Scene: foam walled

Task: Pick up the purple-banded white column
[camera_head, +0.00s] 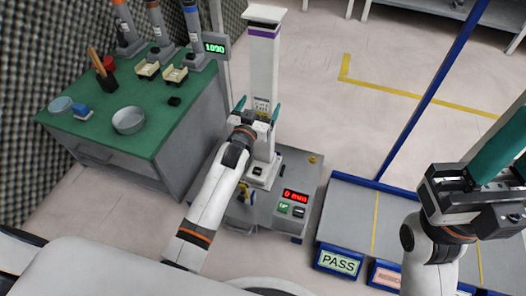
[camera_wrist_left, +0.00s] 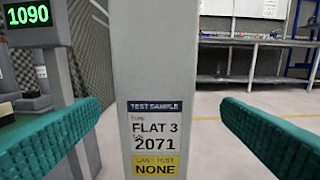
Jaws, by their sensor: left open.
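The white column (camera_head: 264,70) stands upright on the grey test machine (camera_head: 307,170), with a purple band near its flared top. In the left wrist view, the column (camera_wrist_left: 152,60) fills the middle, with a "FLAT 3 2071" label facing me. My left gripper (camera_head: 258,107) is open at the label's height. Its teal fingers (camera_wrist_left: 160,115) show on both sides of the column, with visible gaps; I see no contact. The wrist hides part of the column's lower half. My right gripper (camera_head: 496,155) is at the right edge, away from the column; its fingertips are cut off.
A green-topped bench (camera_head: 160,125) at left holds a grey bowl (camera_head: 128,120), trays and several coloured-top cylinders. A blue post (camera_head: 432,85) rises beside the grey PASS platform (camera_head: 350,215) at right.

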